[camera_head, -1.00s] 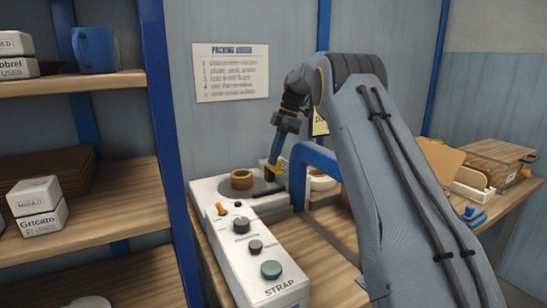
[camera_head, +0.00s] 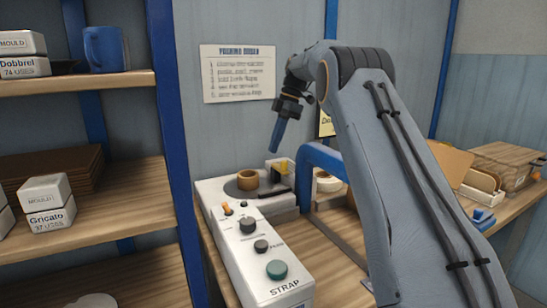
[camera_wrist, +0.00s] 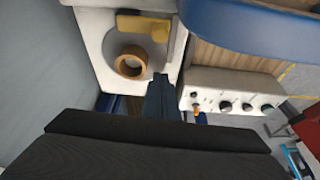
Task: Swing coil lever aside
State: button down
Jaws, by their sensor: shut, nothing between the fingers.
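The strapping machine (camera_head: 245,245) is a white console on the bench, marked STRAP. A tan coil (camera_head: 247,180) sits on a dark round plate at its far end. A dark flat bar (camera_head: 266,193), perhaps part of the coil lever, lies beside the coil. A yellow piece (camera_head: 279,167) stands just behind; in the wrist view a yellow bar (camera_wrist: 143,26) lies above the coil (camera_wrist: 130,65). My gripper (camera_head: 274,150) is shut and empty, pointing down above the coil area, apart from the machine. Its blue fingers also show in the wrist view (camera_wrist: 160,82).
An orange switch (camera_head: 227,209) and several knobs line the console. A blue arch (camera_head: 322,160) stands right of the coil, with a pale roll (camera_head: 328,182) behind it. A shelf with boxes is at left. A wooden case (camera_head: 505,165) lies at the right.

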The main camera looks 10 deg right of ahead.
jog(key=shift+v, duration=2.4)
jog(key=shift+w, duration=0.2)
